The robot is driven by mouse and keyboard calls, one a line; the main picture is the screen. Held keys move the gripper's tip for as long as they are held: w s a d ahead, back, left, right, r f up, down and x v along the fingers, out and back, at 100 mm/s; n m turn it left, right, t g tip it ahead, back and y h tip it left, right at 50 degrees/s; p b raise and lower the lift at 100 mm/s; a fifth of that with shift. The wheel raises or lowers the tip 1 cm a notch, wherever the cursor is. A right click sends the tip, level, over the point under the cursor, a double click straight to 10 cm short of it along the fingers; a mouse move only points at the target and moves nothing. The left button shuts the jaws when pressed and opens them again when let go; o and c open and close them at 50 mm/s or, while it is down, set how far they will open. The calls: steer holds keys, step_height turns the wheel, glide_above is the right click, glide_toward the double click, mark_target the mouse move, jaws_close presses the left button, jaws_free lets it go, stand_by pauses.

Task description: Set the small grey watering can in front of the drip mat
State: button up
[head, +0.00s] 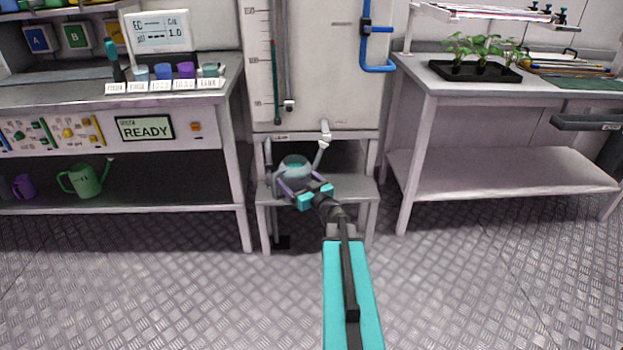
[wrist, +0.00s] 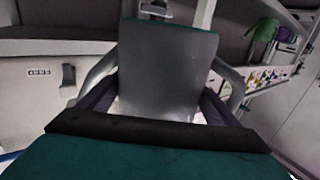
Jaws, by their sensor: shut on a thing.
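The small grey watering can (head: 295,170) is at the low stand under the tank's tap, with teal showing in its top. My gripper (head: 305,188) is shut on it from the front, with purple-grey fingers on either side. In the wrist view the can's grey body (wrist: 168,75) fills the middle between the fingers. I cannot tell whether the can rests on the stand or is just above it. I cannot pick out the drip mat for certain; a dark green mat (head: 585,83) lies on the right bench.
The tap (head: 323,138) hangs close beside the can. The low stand (head: 350,188) has bare top to the right. The right bench (head: 415,82) holds a black seedling tray (head: 447,72). A green watering can (head: 85,181) is on the left lower shelf. The front floor is clear.

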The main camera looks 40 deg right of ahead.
steer(key=a+r+n+g+y+p, duration=0.2)
steer(key=a+r+n+y+p, duration=0.2)
steer(key=a, duration=1)
steer(key=s+a+r+n+g+y+p, duration=0.1)
steer(key=a+r+n+g+y+p, duration=0.2)
steer(key=a+r+y+p, duration=0.4)
steer(key=a+r+n+g+y+p, duration=0.2)
steer(key=a+r+n+y+p, duration=0.3)
steer(key=a, duration=1.7)
step_height(320, 180, up, 10)
steer(key=y+p, duration=0.1)
steer(key=p, duration=0.3)
steer(key=shift+s+a+n+y, duration=0.2)
steer(key=shift+a+n+y, duration=0.1)
steer(key=shift+a, duration=0.1)
steer(key=shift+s+f, duration=0.1)
